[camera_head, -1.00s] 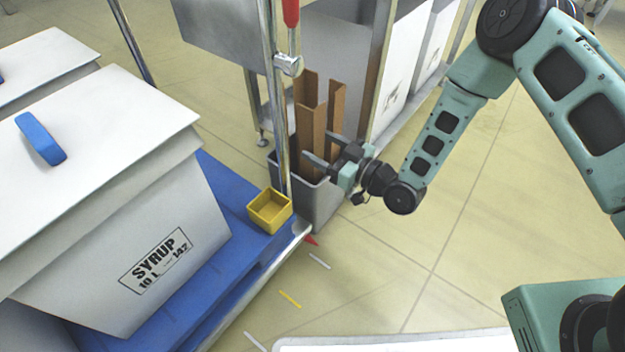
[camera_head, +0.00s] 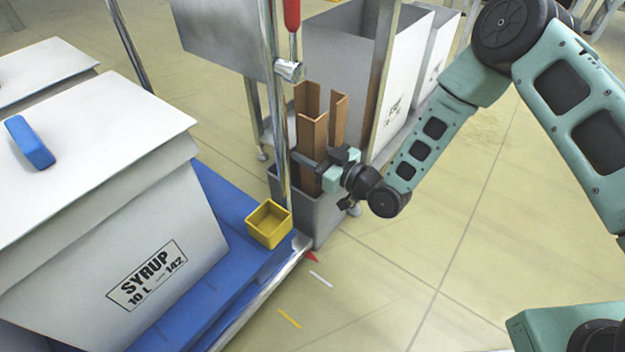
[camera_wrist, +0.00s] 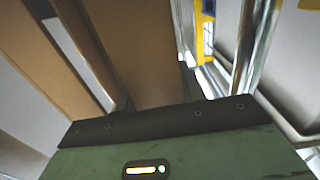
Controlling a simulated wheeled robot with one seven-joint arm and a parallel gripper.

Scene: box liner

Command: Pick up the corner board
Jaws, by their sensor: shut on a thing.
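Brown corner boards stand upright in a grey bin (camera_head: 318,222) beside the blue platform. The nearer corner board (camera_head: 311,150) is an angled brown strip in front, and a second brown board (camera_head: 338,120) stands just right of it. My gripper (camera_head: 318,160) is shut on the nearer board, reaching in from the right above the bin's rim. The board's lower end is hidden by the bin wall. In the wrist view, brown board faces (camera_wrist: 135,50) fill the middle, close to the gripper; the fingertips are mostly hidden.
A chrome post (camera_head: 280,120) stands just left of the boards. A yellow box (camera_head: 269,223) sits on the blue platform (camera_head: 215,250) near a syrup container (camera_head: 120,240). A grey metal box (camera_head: 215,40) hangs above. Open floor lies to the right.

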